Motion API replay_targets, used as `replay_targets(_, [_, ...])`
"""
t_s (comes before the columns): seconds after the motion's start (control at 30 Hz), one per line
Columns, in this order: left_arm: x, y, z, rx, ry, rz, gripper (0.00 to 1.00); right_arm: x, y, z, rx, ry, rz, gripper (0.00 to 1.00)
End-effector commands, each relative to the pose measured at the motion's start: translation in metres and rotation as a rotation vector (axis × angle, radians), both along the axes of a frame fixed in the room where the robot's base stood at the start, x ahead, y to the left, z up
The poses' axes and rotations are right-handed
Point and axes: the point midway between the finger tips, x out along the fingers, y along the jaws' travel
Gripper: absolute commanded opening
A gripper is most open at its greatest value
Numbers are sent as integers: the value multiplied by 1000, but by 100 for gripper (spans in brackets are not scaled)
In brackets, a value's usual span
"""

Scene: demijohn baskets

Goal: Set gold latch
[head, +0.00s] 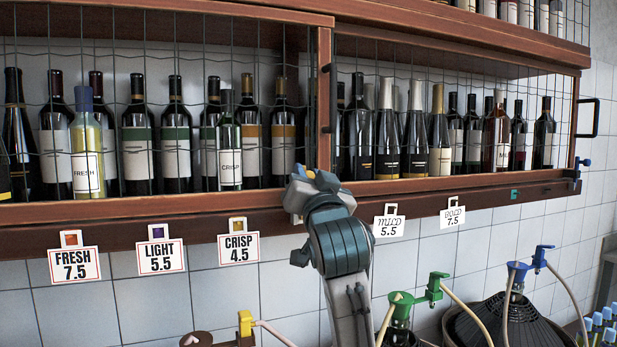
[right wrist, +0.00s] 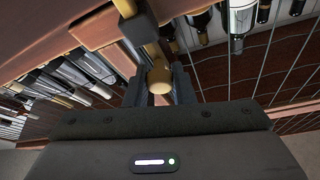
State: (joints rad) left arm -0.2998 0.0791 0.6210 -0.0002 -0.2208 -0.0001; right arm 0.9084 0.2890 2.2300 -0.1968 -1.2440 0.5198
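The gold latch (right wrist: 159,78) shows in the right wrist view as a pale gold knob on a stem, with a gold bar above it at the wooden frame. My right gripper (right wrist: 160,90) has its two fingers close on either side of the knob and looks shut on it. In the head view my right gripper (head: 312,187) is raised at the lower rail of the bottle cabinet, near the middle post, and hides the latch there. My left gripper is not in view.
The wooden cabinet (head: 120,209) holds many bottles behind wire mesh doors. A blue latch (head: 578,176) sits at its right end. Price tags (head: 238,248) hang below the rail. Demijohns with green taps (head: 433,288) and blue taps (head: 518,272) stand at the lower right.

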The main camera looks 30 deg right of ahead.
Motion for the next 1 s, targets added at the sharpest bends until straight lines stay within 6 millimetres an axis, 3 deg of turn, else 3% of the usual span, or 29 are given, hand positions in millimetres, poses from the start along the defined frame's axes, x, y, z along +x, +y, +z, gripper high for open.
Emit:
replay_targets(0.23, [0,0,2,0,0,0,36,0,0,2,0,0,0,0])
replay_targets(0.5, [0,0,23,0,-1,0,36,0,0,35,1,0,-1,0])
replay_targets(0.8, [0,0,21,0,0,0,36,-1,0,37,-2,-6,-1,0])
replay_targets(0.83, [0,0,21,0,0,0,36,-1,0,37,-2,-6,-1,28])
replay_targets(0.9, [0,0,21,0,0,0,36,-1,0,37,-2,-5,-1,42])
replay_targets(1.0, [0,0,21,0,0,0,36,-1,0,36,-1,-4,-1,44])
